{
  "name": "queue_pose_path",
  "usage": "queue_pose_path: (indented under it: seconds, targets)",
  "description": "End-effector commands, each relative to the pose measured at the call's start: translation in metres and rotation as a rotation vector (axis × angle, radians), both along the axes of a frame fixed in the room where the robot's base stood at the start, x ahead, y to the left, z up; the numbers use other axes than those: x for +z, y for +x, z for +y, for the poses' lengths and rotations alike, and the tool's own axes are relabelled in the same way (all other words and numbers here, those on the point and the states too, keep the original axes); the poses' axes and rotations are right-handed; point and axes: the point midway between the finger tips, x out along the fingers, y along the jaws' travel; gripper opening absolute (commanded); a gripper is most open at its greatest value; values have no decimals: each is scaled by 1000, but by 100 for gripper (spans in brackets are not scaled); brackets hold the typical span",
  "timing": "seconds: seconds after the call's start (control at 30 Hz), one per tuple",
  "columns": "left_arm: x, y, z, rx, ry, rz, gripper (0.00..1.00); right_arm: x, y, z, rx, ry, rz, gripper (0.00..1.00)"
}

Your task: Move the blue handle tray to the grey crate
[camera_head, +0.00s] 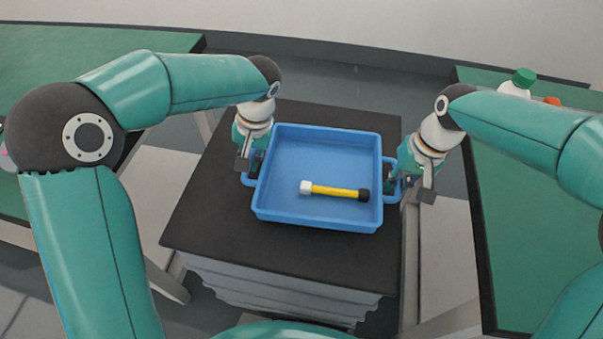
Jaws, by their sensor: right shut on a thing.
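The blue tray (313,218) sits level over a dark square top, with a handle on its left side and one on its right. A yellow rod with one white end and one black end (335,190) lies inside it. My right gripper (405,180) is shut on the tray's right handle (391,187). My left gripper (250,163) is at the left handle (249,177); its fingers are partly hidden, and its grip is unclear. A light grey ribbed body (280,285) shows under the dark top (220,220); I cannot tell whether it is the grey crate.
A green-topped table (525,220) stands at the right, with a green-capped white bottle (517,83) and a small orange thing (552,101) on it. Another green table (60,55) stands at the left. Grey floor shows beyond the dark top.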

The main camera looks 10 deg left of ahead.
Motion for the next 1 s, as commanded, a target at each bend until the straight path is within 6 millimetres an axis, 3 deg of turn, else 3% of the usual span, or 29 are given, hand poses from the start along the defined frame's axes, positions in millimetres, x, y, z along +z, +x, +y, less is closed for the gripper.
queue_pose_path:
  seconds: [0.23, 0.27, 0.4, 0.77, 1.0]
  targets:
    - [-20, 0, 0, 0, 0, -1, 0, -19, 0, 0, -1, 0, -1, 0]
    - [-17, 0, 0, -1, 0, -1, 17, -17, 0, 0, -1, 0, -1, 17]
    - [-16, 0, 0, -1, 0, 0, 39, -16, 0, 0, -1, 0, 0, 39]
    - [-13, 1, -1, -1, 0, -2, 39, -16, 0, -1, -1, 0, 0, 39]
    - [17, 2, -8, -2, -2, -5, 39, -16, 0, -1, -1, 0, 0, 39]
